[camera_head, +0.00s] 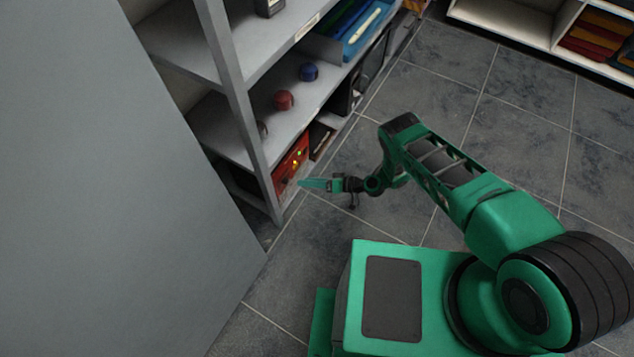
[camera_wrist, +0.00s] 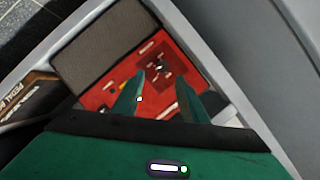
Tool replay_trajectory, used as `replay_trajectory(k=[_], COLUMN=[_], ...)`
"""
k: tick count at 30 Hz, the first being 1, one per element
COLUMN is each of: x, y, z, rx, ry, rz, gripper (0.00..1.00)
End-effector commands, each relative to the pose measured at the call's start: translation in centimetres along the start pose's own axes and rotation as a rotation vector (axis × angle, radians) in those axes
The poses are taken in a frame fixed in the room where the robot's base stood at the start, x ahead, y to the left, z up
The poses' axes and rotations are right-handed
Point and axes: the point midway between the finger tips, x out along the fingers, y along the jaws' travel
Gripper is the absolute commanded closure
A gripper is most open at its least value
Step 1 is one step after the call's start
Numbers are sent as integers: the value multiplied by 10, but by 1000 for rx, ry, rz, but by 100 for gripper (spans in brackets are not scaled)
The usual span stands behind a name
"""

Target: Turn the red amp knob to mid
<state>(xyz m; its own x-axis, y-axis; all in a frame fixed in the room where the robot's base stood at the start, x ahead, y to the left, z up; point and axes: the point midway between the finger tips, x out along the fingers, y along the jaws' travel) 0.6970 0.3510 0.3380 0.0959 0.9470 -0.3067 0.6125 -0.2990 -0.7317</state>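The red amp (camera_head: 290,164) sits on the lowest shelf of the grey rack. In the wrist view its red front panel (camera_wrist: 97,98) lies beyond my fingers, beside a dark grille (camera_wrist: 105,47). A small dark, knob-like shape (camera_wrist: 160,67) shows on the panel just past and between the fingertips; its turn position is too small to read. My gripper (camera_wrist: 162,77) is open, its two green fingers apart with red panel showing between them. In the head view my gripper (camera_head: 302,183) is close in front of the amp; I cannot tell whether it touches.
A grey rack post (camera_head: 240,120) stands just left of the amp. A red ball (camera_head: 284,100) and a blue ball (camera_head: 309,72) rest on the shelf above. A dark box with lettering (camera_wrist: 22,97) is beside the amp. Open tiled floor (camera_head: 400,100) lies right of the rack.

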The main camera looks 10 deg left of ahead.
Motion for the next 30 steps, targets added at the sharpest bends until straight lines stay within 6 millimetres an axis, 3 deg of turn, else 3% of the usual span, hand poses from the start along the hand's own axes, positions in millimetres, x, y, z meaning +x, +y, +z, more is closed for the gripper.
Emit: replay_trajectory(k=[3, 9, 23, 26, 30], x=[-18, -34, -38, -40, -48], y=[1, 1, 0, 1, 4], z=[-1, -1, -1, -8, -41], rx=[3, 1, -1, -7, -34], ry=[4, 2, 1, -3, -28], rz=[3, 2, 0, 4, 32], gripper=[60, 60, 61, 61, 61])
